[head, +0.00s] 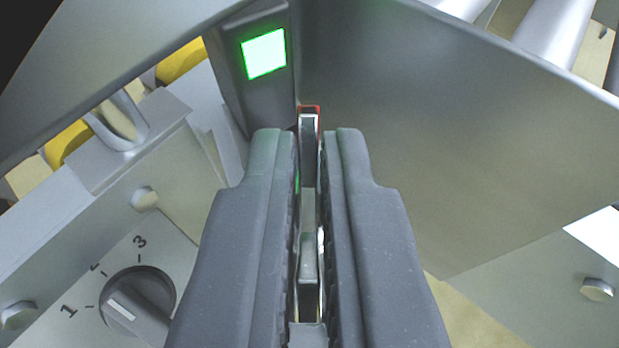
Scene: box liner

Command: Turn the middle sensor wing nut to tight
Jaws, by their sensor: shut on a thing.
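My gripper (308,160) reaches forward in the middle of the head view, its two dark grey fingers nearly parallel. It is shut on a narrow metal piece, which appears to be the wing nut (309,136), seen edge-on between the fingertips. A thin red edge shows at its top end. The fingers hide most of it, so I cannot tell how far it is turned. Just behind and to the left is a dark grey sensor housing (234,80) with a lit green square (263,53).
A rotary knob (138,305) marked 1, 2, 3 sits at lower left. A bracket with a metal loop (125,125) is above it. Angled metal plates (450,140) close in behind and right of the fingers. A bolt (597,289) is at far right.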

